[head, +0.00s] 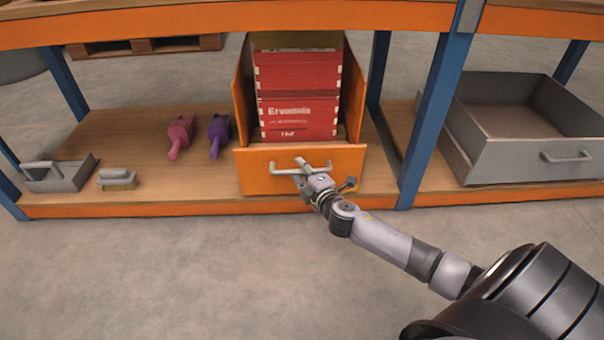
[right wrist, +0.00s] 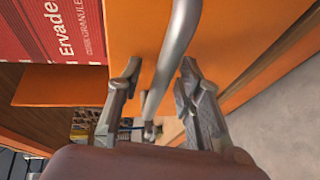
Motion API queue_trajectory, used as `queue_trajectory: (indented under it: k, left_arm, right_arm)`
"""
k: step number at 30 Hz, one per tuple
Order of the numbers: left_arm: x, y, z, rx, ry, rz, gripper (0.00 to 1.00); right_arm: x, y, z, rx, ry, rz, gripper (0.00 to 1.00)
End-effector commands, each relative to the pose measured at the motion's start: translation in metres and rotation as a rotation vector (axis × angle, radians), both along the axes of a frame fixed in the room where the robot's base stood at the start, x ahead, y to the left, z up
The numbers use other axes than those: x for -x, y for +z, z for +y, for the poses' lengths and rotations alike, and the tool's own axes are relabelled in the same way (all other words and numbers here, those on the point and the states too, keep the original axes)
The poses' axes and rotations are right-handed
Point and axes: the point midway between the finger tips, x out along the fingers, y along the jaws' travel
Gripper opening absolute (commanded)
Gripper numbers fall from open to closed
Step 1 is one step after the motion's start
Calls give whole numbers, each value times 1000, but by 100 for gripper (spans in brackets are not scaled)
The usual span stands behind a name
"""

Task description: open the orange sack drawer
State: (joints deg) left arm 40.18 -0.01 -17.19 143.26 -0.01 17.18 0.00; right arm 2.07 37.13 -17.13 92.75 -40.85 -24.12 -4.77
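The orange sack drawer (head: 253,172) sits on the lower shelf, its front panel close to the shelf's front edge. Red sacks (head: 298,100) stand inside behind the panel, with printed lettering; the red also shows in the right wrist view (right wrist: 60,35). A grey bar handle (head: 284,170) is on the panel. My right gripper (head: 308,167) is at the handle. In the right wrist view the handle (right wrist: 172,65) passes between the two fingers of the gripper (right wrist: 160,75), with gaps on both sides; they are open around it. My left gripper is not in view.
A grey drawer (head: 530,160) stands at right beyond a blue post (head: 432,130). Left on the shelf are a pink scoop (head: 181,133), a purple scoop (head: 218,132), a brush (head: 118,179) and a grey tray (head: 70,180). The floor in front is clear.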

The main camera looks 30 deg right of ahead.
Motion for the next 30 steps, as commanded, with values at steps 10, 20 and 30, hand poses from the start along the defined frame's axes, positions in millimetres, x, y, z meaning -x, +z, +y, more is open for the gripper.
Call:
queue_trajectory:
  k: [10, 20, 30]
  left_arm:
    - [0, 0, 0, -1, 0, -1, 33]
    - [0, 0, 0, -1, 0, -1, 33]
    - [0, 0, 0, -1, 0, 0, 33]
  right_arm:
    - [0, 0, 0, 0, 0, 0, 24]
    - [0, 0, 0, 0, 0, 0, 2]
    - [0, 0, 0, 0, 0, 1, 0]
